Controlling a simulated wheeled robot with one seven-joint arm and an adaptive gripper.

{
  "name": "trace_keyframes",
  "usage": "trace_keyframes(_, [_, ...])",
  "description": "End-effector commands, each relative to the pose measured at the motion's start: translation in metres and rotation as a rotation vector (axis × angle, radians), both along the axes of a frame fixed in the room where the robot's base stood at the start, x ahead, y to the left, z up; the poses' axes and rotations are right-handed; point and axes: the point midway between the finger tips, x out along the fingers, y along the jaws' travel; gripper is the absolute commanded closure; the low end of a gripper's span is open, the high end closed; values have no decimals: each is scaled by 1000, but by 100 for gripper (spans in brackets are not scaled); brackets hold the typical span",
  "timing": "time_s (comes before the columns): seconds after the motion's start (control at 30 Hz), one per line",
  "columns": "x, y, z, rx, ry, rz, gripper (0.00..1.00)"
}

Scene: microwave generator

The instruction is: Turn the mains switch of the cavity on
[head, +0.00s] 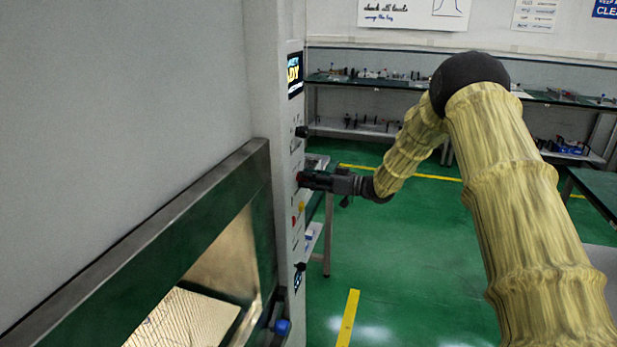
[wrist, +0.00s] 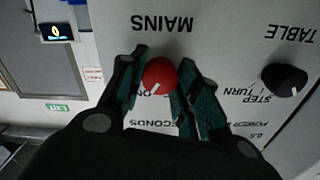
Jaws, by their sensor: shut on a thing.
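The mains switch is a round red knob (wrist: 159,76) with a white pointer line, on the pale panel (wrist: 225,45) under lettering that reads MAINS upside down in the wrist view. The pointer line slants toward the lower left there. My gripper (wrist: 163,70) has one finger on each side of the knob and is shut on it. In the head view my gripper (head: 310,180) reaches from the right to the panel's narrow front, and hides most of the knob.
A black knob (wrist: 284,80) marked TABLE sits beside the mains knob. In the head view another black knob (head: 301,131) and a lit display (head: 295,74) are above my gripper. The cavity opening (head: 215,270) is at the lower left. Green floor (head: 420,270) is open to the right.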

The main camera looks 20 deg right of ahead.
Motion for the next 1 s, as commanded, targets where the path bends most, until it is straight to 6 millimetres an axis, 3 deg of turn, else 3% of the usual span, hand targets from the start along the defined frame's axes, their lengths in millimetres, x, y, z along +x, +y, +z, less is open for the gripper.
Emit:
trace_keyframes(0.5, [1,-1,1,11,14,-3,92])
trace_keyframes(0.53, [1,-1,1,11,14,-3,62])
trace_keyframes(0.63, [1,-1,1,11,14,-3,45])
trace_keyframes(1.0, [-1,-3,0,10,15,-2,45])
